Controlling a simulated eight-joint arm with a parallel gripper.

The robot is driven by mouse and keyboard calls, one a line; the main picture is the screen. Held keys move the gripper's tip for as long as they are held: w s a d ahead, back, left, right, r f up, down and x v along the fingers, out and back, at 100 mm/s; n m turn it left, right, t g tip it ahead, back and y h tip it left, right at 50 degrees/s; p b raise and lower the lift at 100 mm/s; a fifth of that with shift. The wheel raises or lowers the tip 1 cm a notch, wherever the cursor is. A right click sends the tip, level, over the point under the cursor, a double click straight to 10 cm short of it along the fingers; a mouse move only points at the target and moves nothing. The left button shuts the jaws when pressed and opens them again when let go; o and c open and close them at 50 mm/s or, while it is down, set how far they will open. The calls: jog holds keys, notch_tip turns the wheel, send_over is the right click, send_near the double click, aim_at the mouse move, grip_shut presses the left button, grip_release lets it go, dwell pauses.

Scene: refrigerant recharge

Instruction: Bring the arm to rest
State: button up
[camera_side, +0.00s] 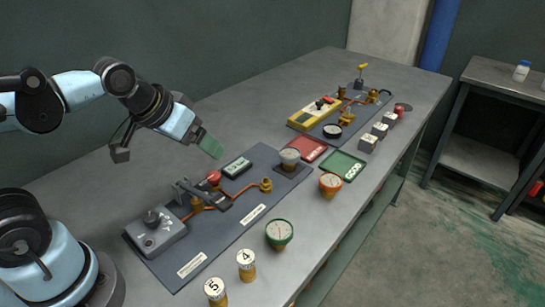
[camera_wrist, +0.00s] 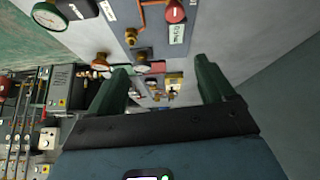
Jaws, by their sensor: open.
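My gripper (camera_side: 211,146) is raised above the workbench (camera_side: 400,90), over the back of the near dark panel (camera_side: 175,258). Its green fingertips point down and to the right in the side view. In the wrist view my gripper (camera_wrist: 165,85) shows its two green fingers spread apart with nothing between them. The fingers touch nothing that I can see. The near panel carries a grey box with a knob (camera_side: 155,232), a red knob (camera_side: 214,177) and copper pipes.
A red tray (camera_side: 308,150) and a green tray (camera_side: 357,171) lie mid-bench. Gauges with green (camera_side: 280,234) and orange (camera_side: 330,184) bodies stand near the front edge, with numbered cylinders (camera_side: 246,265). A yellow device (camera_side: 315,112) lies on the far panel. The bench's back left is clear.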

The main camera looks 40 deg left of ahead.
jog(key=shift+s+a+f+m+t, duration=0.1)
jog(key=shift+s+f+m+t, duration=0.2)
jog(key=shift+s+f+m, duration=0.3)
